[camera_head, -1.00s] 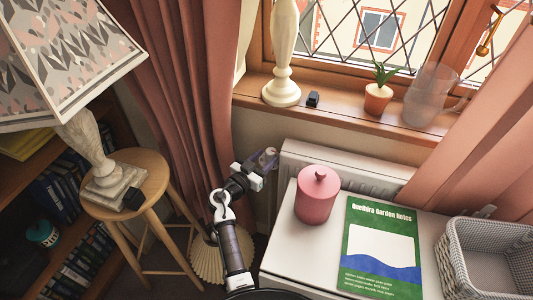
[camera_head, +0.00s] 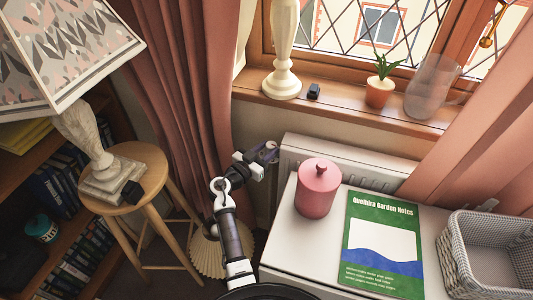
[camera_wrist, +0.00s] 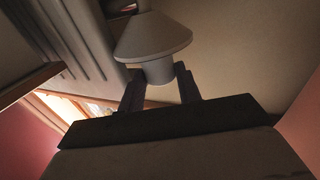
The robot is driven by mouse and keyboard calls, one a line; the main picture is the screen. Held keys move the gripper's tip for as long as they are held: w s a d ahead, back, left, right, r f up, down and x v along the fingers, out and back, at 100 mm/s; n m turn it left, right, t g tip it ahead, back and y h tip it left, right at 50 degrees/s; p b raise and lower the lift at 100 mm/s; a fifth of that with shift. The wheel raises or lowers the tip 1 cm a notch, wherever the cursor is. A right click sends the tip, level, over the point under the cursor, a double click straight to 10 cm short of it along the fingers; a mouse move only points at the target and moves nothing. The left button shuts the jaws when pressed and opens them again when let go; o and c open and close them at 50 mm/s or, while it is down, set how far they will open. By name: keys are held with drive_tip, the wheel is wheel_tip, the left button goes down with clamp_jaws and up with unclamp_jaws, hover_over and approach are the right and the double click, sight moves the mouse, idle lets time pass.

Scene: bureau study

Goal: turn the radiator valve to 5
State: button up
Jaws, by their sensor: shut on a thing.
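The radiator valve (camera_wrist: 153,38) is a pale grey knob with a wide flared cap and a narrower neck. In the wrist view my gripper (camera_wrist: 160,86) has its dark fingers on either side of the neck, shut on it. In the head view the valve (camera_head: 271,146) is small, at the left end of the white radiator (camera_head: 300,147), partly hidden by my gripper (camera_head: 266,153). I cannot read any number or mark on the valve.
A white cabinet with a pink lidded jar (camera_head: 318,188), a green booklet (camera_head: 383,243) and a grey basket (camera_head: 490,262) stands in front of the radiator. A pink curtain (camera_head: 190,80) hangs left of the valve. A wooden stool (camera_head: 150,165) stands further left.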

drive_tip(key=shift+a+f+m+g+h+b, duration=0.15)
drive_tip(key=shift+m+g+h+b, duration=0.15)
drive_tip(key=shift+b, duration=0.5)
drive_tip(key=shift+r+h, duration=0.2)
drive_tip(key=shift+h, duration=0.1)
drive_tip(key=o, duration=0.7)
drive_tip(key=shift+s+a+f+b, duration=0.1)
drive_tip(key=shift+s+a+b, duration=0.15)
drive_tip(key=shift+s+b, duration=0.1)
drive_tip(key=b+v, duration=0.3)
drive_tip(key=v, duration=1)
drive_tip(key=shift+r, duration=0.3)
drive_tip(key=shift+w+a, duration=0.1)
drive_tip(key=shift+w, duration=0.05)
